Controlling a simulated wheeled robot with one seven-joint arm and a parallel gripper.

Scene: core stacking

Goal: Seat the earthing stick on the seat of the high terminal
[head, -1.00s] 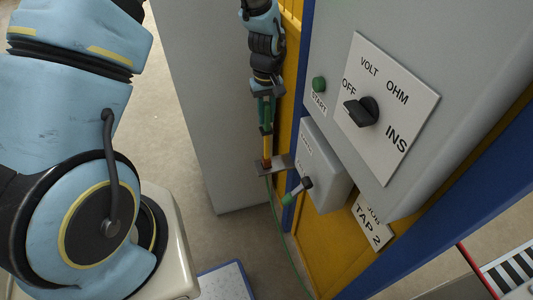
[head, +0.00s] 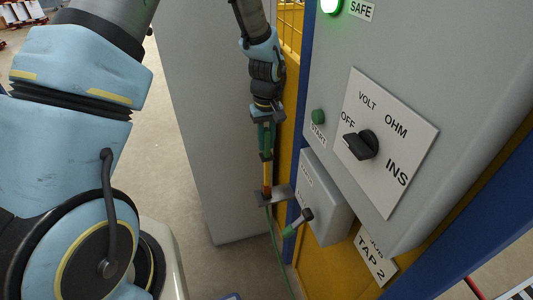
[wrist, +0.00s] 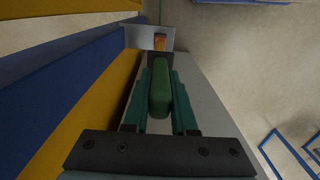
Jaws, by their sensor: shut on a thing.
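The earthing stick (head: 267,165) has a green handle, a yellow rod and a reddish lower end. It hangs nearly upright left of the yellow and blue cabinet. My gripper (head: 265,128) is shut on its green handle, which also shows between the fingers in the wrist view (wrist: 160,92). The stick's lower end is at a small grey bracket plate (head: 281,192); the plate also shows in the wrist view (wrist: 136,38). I cannot tell whether the end is in the plate or just above it. No high terminal is clearly identifiable.
A grey panel with a selector knob (head: 361,145) and a lit green SAFE lamp (head: 331,6) is at the right. A small grey box with a lever (head: 299,221) sits close to the bracket. A green cable (head: 281,255) hangs below. A pale grey wall panel (head: 205,120) stands behind.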

